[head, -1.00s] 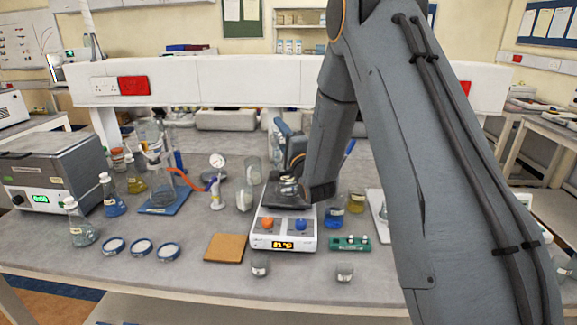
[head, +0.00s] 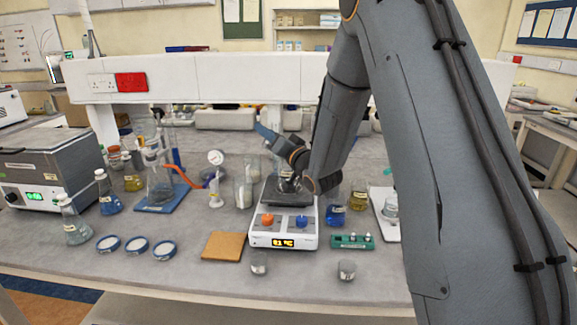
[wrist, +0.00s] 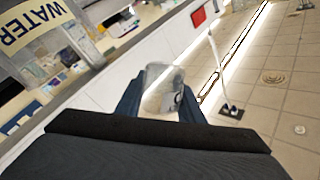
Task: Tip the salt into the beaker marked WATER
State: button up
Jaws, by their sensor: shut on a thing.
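In the wrist view, my gripper (wrist: 159,108) is shut on a small clear glass vessel (wrist: 163,78) between its two blue fingers. The vessel carries a small label that I cannot read, and I cannot tell what is inside. A cream label reading WATER (wrist: 30,25) shows close by at the upper left, on a beaker that is largely cut off. The view is strongly tilted, so the wrist is rolled over. In the head view, my gripper is above the hotplate (head: 285,222), and glass there is mostly hidden by it. I cannot see any salt falling.
A blue liquid vessel (head: 335,214) and a yellow one (head: 358,200) stand right of the hotplate, with a green block (head: 352,241) in front. Tall glassware (head: 243,192) stands close on the left. A brown mat (head: 224,246) lies clear at front left.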

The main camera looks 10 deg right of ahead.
jog(key=s+a+f+n+g+b, duration=0.1)
jog(key=a+f+n+g+b, duration=0.1)
jog(key=a+f+n+b, duration=0.3)
jog(key=shift+a+f+n, duration=0.95)
jog(key=shift+f+n, duration=0.35)
jog(key=shift+f, duration=0.25)
jog(key=shift+s, duration=0.1)
